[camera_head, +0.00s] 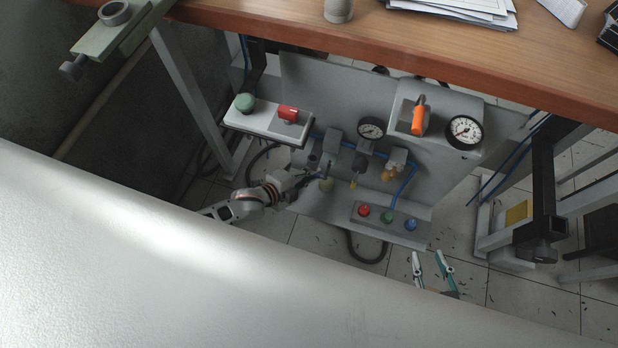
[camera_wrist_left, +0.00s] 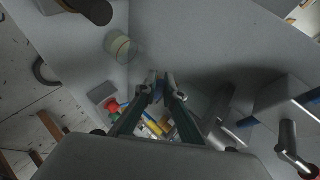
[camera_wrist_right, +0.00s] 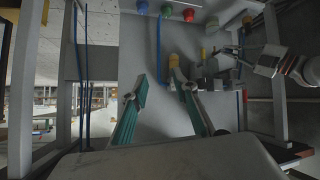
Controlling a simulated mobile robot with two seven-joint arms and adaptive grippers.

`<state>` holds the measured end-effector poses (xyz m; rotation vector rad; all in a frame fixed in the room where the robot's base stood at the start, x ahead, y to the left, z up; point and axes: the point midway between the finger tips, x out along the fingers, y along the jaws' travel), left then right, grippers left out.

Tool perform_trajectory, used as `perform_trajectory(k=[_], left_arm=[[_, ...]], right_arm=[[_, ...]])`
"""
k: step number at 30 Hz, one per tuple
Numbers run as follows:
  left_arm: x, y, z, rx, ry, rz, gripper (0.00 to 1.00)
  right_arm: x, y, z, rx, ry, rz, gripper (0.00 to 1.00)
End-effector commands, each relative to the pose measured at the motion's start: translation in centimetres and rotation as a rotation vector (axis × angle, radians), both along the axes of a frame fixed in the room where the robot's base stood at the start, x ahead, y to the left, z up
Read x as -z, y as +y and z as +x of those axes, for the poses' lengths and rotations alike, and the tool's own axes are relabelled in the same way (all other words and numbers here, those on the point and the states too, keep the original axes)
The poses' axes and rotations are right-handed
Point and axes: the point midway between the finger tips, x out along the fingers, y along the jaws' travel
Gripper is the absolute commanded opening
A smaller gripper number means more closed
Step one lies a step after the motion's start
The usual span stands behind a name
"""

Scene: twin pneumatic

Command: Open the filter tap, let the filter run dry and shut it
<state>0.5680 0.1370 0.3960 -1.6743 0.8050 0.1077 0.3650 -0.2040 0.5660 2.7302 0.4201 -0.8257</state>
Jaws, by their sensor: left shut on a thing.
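The pneumatic panel (camera_head: 290,80) stands below the table edge. A translucent pale cup (camera_head: 326,184) stands low on it, and it also shows in the left wrist view (camera_wrist_left: 120,46). My left gripper (camera_head: 312,177) is beside this cup. In the left wrist view its fingertips (camera_wrist_left: 160,86) are close together on a small bluish part, apparently the filter tap; it is mostly hidden. The tap cannot be made out in the head view. My right gripper (camera_head: 431,262) is open and empty below the button box, and its spread fingers show in the right wrist view (camera_wrist_right: 160,88).
The button box (camera_head: 375,223) has red, green and blue buttons. An orange lever (camera_head: 418,118) and a white gauge (camera_head: 464,131) are at upper right. A white ledge (camera_head: 255,124) carries a red switch (camera_head: 288,113). The wooden table (camera_head: 420,45) overhangs the panel.

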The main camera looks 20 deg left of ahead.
Motion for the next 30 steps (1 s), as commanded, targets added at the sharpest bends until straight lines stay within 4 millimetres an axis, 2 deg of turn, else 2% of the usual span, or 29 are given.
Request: perform_trajectory(k=[1, 20, 21, 23, 30], left_arm=[[-0.59, -0.03, 0.23, -0.001, -0.005, 0.015, 0.00], [-0.15, 0.01, -0.11, 0.001, 0.002, 0.069, 0.00], [-0.16, 0.01, -0.10, 0.001, 0.002, 0.069, 0.11], [-0.16, 0.01, -0.10, 0.001, 0.002, 0.069, 0.26], [-0.22, 0.00, -0.03, 0.000, 0.000, 0.068, 0.26]], right_arm=[[-0.43, -0.09, 0.15, 0.002, -0.005, -0.001, 0.29], [0.02, -0.31, -0.24, 0.006, 0.006, -0.004, 0.29], [0.03, -0.30, -0.24, 0.006, 0.006, -0.004, 0.29], [0.03, -0.30, -0.24, 0.006, 0.006, -0.004, 0.29], [0.02, -0.30, -0.24, 0.006, 0.006, -0.004, 0.29]])
